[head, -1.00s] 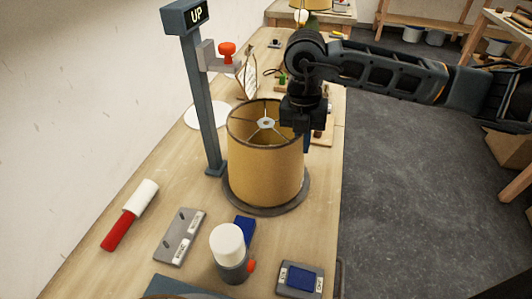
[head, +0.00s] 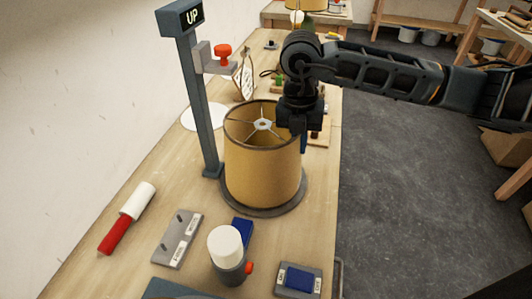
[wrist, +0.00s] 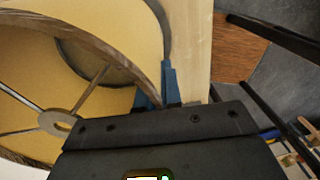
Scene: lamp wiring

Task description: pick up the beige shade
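The beige shade (head: 262,172) is an upright drum with a dark-trimmed rim and a metal spoke ring inside its top. It stands on a round grey disc (head: 240,207) on the bench. My gripper (head: 299,133) is at the right side of the shade's top rim, pointing down. In the wrist view the shade's rim (wrist: 108,55) runs in between my two blue fingers (wrist: 157,92), one inside the shade and one outside. The fingers are close together, but I cannot tell whether they press on the wall.
A grey post (head: 200,110) with an "UP" sign stands just left of the shade. In front are a white-capped lamp part (head: 226,248), a grey plate (head: 177,238), a red-and-white tool (head: 127,217) and a blue-topped block (head: 299,280).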

